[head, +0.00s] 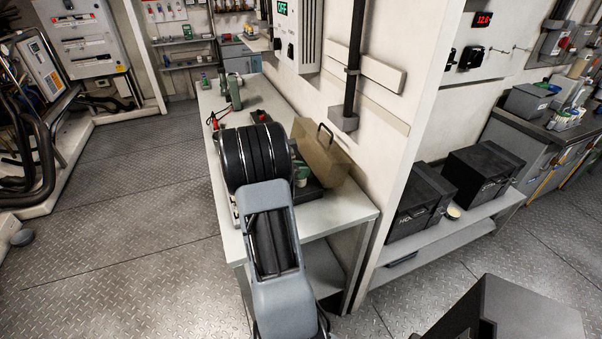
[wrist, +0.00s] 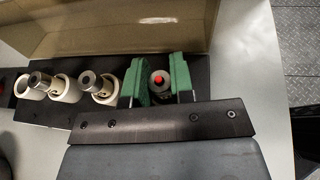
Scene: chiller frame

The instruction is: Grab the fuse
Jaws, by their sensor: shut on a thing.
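In the wrist view, my gripper (wrist: 160,84) has green fingers closed on the sides of a fuse (wrist: 159,76), seen end-on as a grey metal cap with a red dot. The fuse's lower part is hidden by the gripper's black mount. In the head view my arm hides most of the gripper and the fuses.
A see-through tan cover with a handle (head: 326,152) stands behind the block, close to the fingers. The block is on a pale workbench (head: 343,212) against the wall. Open floor (head: 140,240) is to the left.

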